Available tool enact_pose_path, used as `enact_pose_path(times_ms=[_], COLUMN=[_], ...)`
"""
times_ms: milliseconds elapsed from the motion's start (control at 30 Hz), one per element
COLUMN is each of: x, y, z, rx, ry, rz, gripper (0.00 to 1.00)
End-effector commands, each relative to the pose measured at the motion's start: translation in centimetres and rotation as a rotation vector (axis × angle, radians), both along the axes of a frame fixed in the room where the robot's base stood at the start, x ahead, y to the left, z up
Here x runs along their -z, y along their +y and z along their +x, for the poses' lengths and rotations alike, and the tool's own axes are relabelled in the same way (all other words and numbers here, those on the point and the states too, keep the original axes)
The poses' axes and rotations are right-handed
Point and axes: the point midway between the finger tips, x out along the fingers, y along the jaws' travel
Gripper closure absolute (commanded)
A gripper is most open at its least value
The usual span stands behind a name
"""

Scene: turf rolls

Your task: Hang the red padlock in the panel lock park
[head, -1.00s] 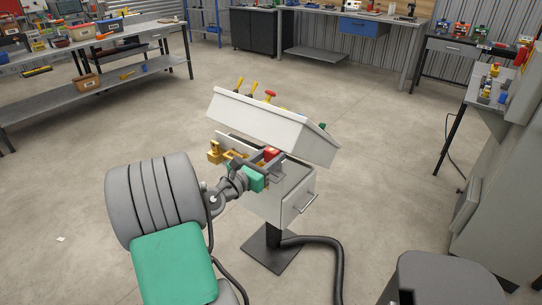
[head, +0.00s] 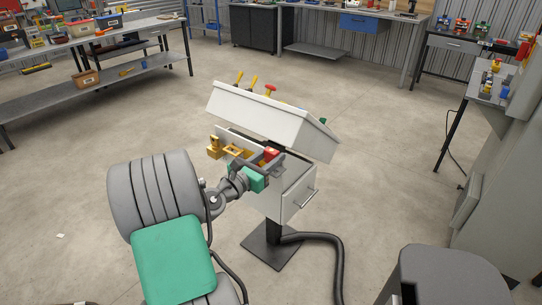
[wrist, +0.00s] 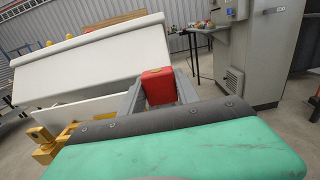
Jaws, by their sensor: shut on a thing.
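The red padlock (wrist: 158,86) is between the two grey fingers of my gripper (wrist: 163,85) in the wrist view, and its red body faces up. In the head view my gripper (head: 268,160) is at the control panel (head: 262,112), below its sloped lid, and the red padlock (head: 270,154) shows as a small red patch between the fingers. My gripper is shut on it. The padlock's shackle is hidden. An open tray or drawer with yellow pieces (head: 234,150) lies just left of my gripper. I cannot tell which part is the lock park.
The panel stands on a post with a dark base plate (head: 272,245); a hose (head: 335,250) runs from it. Yellow and red controls rise from the lid's top. Workbenches line the back and left. A grey cabinet (head: 500,180) stands right. Open floor lies between.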

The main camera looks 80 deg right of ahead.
Motion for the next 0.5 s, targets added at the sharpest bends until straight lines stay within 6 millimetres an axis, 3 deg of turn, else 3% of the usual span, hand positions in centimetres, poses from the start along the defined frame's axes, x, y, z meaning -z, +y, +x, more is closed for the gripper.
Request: enact_pose_path(times_ms=[500], x=[1.4], y=[0.0], z=[0.0], rx=[0.000], ry=[-0.001], rz=[-0.001], gripper=[1.00])
